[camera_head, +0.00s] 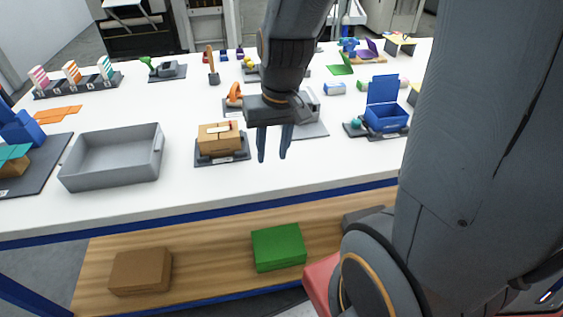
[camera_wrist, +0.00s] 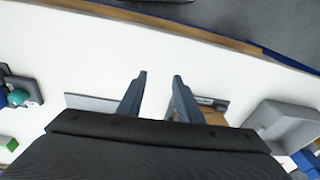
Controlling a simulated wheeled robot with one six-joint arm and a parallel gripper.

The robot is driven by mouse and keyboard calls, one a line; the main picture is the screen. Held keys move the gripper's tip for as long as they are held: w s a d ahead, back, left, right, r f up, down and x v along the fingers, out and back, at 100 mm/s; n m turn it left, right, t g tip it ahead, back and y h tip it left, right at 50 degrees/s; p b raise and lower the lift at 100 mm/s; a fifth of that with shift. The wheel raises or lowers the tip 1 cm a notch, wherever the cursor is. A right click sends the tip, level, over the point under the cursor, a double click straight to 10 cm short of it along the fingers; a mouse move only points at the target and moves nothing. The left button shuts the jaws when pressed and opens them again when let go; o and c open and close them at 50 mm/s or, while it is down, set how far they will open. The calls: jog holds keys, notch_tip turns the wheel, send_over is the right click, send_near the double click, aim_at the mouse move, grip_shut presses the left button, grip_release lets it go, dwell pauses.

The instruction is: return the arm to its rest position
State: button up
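My gripper (camera_head: 272,158) hangs above the white table (camera_head: 200,194), near its front edge, with the fingers pointing down. It also shows in the wrist view (camera_wrist: 159,77), where the two fingers stand apart with only bare white table seen between them. The gripper is open and empty. In the head view its fingers stand just right of a cardboard box (camera_head: 218,136) on a dark base, and seem apart from it. My arm comes down from the top of the head view, and a large link of it fills the right side.
A grey tray (camera_head: 112,172) stands left of the cardboard box. A blue open box (camera_head: 386,118) stands to the right. Several small items stand farther back. On the wooden lower shelf (camera_head: 208,262) lie a brown box (camera_head: 140,271) and a green box (camera_head: 279,247). The table's front strip is clear.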

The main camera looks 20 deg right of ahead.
jog(key=shift+n+g+h, duration=0.3)
jog(key=shift+n, duration=0.3)
jog(key=s, duration=0.1)
jog(key=s+f, duration=0.1)
jog(key=s, duration=0.2)
jog(key=shift+s+d+f, duration=0.2)
jog(key=shift+s+d, duration=0.05)
jog(key=shift+s, duration=0.05)
